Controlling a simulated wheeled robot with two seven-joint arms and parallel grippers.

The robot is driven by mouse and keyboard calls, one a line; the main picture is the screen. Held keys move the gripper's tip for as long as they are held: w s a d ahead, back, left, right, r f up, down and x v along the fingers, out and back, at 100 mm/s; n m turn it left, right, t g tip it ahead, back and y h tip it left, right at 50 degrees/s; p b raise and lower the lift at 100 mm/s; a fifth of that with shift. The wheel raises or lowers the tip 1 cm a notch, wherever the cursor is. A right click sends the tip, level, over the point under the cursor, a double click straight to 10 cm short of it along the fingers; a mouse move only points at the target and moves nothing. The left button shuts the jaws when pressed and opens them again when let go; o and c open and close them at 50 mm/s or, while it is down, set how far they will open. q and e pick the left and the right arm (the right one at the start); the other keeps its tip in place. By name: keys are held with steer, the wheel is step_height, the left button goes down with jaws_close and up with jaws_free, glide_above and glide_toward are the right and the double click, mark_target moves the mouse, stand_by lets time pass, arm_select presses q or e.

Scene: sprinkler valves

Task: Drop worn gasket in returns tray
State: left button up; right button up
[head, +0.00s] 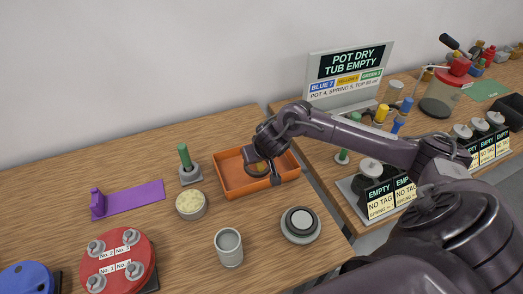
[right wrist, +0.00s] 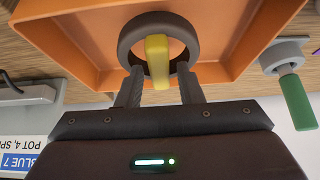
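The worn gasket (right wrist: 125,45) is a dark ring with a yellow strip across it. It shows in the right wrist view against the orange returns tray (right wrist: 230,40), just past my right gripper's fingertips. Whether it rests on the tray floor I cannot tell. My right gripper (right wrist: 161,80) has its fingers spread, with clear gaps on both sides of the yellow strip. In the head view this gripper (head: 262,172) is over the tray (head: 230,187), and its hand and fingers hide most of the gasket. My left gripper is out of view.
Left of the tray stand a green-handled tool (head: 185,158) and a tub of pale grains (head: 191,205). A metal cup (head: 229,248) and a round dark-topped part (head: 300,223) are in front. A sign (head: 348,75) stands behind at right. Bare wood lies left of the cup.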

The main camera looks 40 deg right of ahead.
steer(key=p+v, duration=0.1)
steer(key=v, duration=0.7)
steer(key=shift+r, duration=0.25)
steer(key=shift+s+a+f, duration=0.1)
steer(key=shift+s, duration=0.05)
